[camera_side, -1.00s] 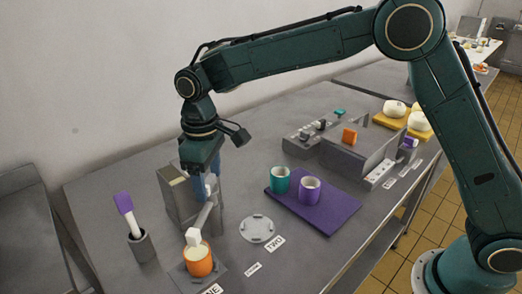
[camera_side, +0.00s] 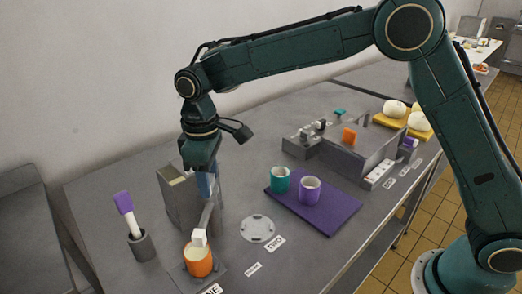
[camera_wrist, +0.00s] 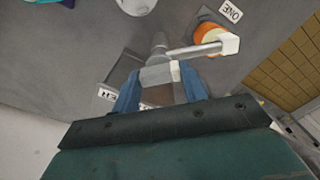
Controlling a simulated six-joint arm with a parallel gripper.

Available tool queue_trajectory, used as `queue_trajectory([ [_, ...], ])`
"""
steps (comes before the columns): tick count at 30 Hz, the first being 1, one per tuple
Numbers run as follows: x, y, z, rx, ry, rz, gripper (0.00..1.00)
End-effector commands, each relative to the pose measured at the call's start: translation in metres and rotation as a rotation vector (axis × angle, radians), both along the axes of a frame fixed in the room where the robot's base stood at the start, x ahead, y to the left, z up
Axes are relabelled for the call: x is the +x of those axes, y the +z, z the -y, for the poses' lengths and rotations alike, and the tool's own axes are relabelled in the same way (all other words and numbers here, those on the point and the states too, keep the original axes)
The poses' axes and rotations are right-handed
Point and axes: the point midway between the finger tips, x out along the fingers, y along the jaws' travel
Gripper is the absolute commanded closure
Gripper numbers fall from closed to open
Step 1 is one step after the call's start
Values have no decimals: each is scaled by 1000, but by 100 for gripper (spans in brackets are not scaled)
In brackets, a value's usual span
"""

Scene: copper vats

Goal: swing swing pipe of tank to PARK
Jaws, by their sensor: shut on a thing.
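The tank (camera_side: 178,205) is a grey box at the left of the bench in the side view. Its swing pipe (camera_side: 208,216) is a grey arm with a white block end (camera_side: 199,237), which is over the orange cup (camera_side: 198,262) by the ONE label (camera_side: 212,289). My gripper (camera_side: 207,187) has its blue fingers down beside the tank. In the wrist view, my gripper (camera_wrist: 160,88) is shut on a light grey block (camera_wrist: 160,74) at the pipe's root. The pipe (camera_wrist: 195,49) points right there, with its white end (camera_wrist: 229,43) by the orange cup (camera_wrist: 209,33).
A round grey plate (camera_side: 257,229) by the TWO label (camera_side: 274,244) is empty. A purple mat (camera_side: 325,218) holds a teal cup (camera_side: 280,180) and a purple cup (camera_side: 309,190). A purple-topped stick stands in a grey holder (camera_side: 140,245) at the left. A smaller label (camera_side: 253,268) is unreadable.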

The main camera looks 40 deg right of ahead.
Motion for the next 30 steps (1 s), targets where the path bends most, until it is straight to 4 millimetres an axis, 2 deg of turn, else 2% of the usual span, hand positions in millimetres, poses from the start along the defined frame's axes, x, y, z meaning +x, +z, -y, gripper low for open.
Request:
queue_trajectory([
  [21,0,1,0,1,608,2,98],
  [30,0,2,0,0,789,3,98],
])
